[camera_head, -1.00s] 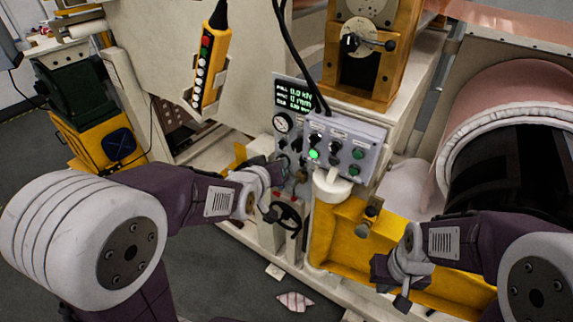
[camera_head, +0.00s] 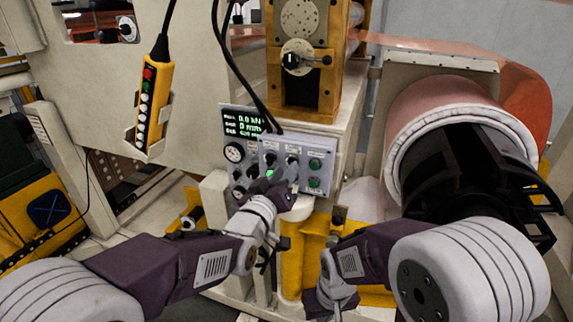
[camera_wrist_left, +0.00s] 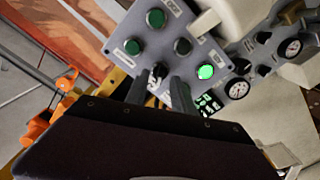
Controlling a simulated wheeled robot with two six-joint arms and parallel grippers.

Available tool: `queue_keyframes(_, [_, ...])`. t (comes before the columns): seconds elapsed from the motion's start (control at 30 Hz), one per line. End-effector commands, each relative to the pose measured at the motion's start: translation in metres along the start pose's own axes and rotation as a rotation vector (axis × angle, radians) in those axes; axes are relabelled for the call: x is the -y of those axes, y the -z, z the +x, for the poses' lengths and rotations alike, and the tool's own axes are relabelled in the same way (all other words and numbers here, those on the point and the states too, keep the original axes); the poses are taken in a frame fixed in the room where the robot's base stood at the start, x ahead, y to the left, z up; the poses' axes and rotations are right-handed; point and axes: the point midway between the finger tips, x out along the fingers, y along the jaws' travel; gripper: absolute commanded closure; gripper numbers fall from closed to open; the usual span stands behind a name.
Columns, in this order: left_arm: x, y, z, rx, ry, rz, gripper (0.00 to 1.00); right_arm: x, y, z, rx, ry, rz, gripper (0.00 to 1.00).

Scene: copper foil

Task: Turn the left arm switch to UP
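A grey control panel (camera_head: 302,145) faces me in the head view, with black switches, green buttons and one lit green button (camera_wrist_left: 205,71). The labels are too small to read, so I cannot tell which switch is named left arm. My left gripper (camera_head: 276,180) is at the panel front and hides part of its lower middle. In the left wrist view its two dark fingers (camera_wrist_left: 158,90) stand apart, pointing at the panel. A black switch (camera_wrist_left: 158,71) shows between the fingertips; contact is unclear. My right gripper (camera_head: 325,300) hangs low right of the left one, fingers unclear.
A small display (camera_head: 245,122) and a gauge (camera_head: 234,152) sit left of the panel. A yellow pendant (camera_head: 153,100) hangs farther left. A white rounded part (camera_head: 300,206) juts out below the panel. A copper-coloured roll (camera_head: 430,105) stands at the right.

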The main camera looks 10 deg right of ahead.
Motion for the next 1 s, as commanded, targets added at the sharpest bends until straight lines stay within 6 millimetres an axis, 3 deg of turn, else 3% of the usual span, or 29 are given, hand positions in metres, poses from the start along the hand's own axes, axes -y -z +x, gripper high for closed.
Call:
queue_keyframes(0.17, [0.000,0.001,0.021,0.001,0.001,0.000,0.70,0.000,0.001,-0.008,0.000,0.000,0.000,1.00])
queue_keyframes(0.43, [0.001,0.000,0.024,0.000,0.001,0.000,0.70,0.000,0.001,-0.007,0.000,0.000,0.000,1.00])
queue_keyframes(0.57, [0.001,0.000,0.023,0.000,0.001,0.000,1.00,0.000,0.001,-0.007,0.000,0.000,0.000,1.00])
queue_keyframes(1.0, [0.002,-0.002,0.023,0.000,0.000,0.086,1.00,0.000,0.000,0.002,0.000,0.000,0.000,1.00])
